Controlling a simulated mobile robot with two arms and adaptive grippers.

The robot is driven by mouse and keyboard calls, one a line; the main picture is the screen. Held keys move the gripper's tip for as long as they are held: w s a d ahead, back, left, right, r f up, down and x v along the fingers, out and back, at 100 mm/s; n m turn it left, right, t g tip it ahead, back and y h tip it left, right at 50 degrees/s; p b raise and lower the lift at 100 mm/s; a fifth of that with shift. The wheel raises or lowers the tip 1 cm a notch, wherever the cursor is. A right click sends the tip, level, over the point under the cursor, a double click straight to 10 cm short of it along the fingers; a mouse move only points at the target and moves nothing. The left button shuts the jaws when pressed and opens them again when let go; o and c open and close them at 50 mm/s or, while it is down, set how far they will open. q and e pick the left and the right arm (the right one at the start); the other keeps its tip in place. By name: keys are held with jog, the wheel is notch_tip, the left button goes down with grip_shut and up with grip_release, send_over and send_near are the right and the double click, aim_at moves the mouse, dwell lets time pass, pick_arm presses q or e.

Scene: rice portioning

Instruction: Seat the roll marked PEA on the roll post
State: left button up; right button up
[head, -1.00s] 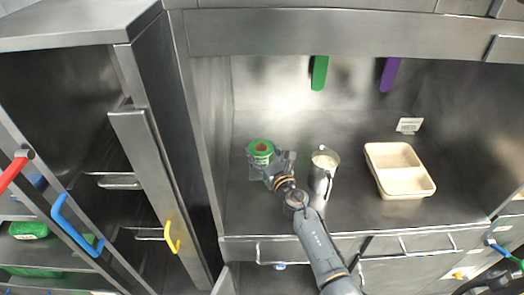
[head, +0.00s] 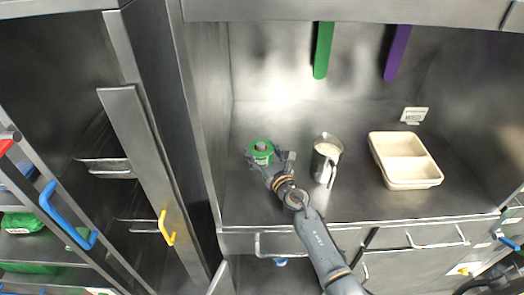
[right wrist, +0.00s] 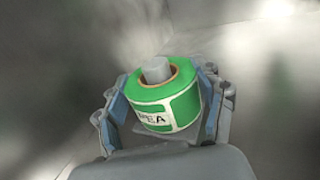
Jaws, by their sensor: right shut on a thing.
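The green roll (head: 261,158) marked PEA is on the left part of the counter. In the right wrist view the roll (right wrist: 186,107) shows its white label facing me. The grey roll post (head: 260,146) passes up through the roll's brown core, and its rounded top (right wrist: 156,69) stands above the roll. The roll is around the post; its underside and the post's foot are hidden. My right gripper (head: 269,163) is shut on the roll, with one finger on each side (right wrist: 166,95). My left gripper is not in view.
A steel jug (head: 326,160) with white contents stands right of my right gripper. Stacked cream two-compartment trays (head: 405,184) are farther right. Green (head: 323,50) and purple (head: 397,52) strips hang above. A tall steel cabinet (head: 150,150) bounds the left side.

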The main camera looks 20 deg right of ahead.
jog(key=o, duration=1.3)
jog(key=shift+s, duration=0.15)
jog(key=s, duration=0.4)
jog(key=s+d, duration=0.1)
jog(key=s, duration=0.6)
jog(key=shift+s+d, duration=0.2)
jog(key=shift+s, duration=0.15)
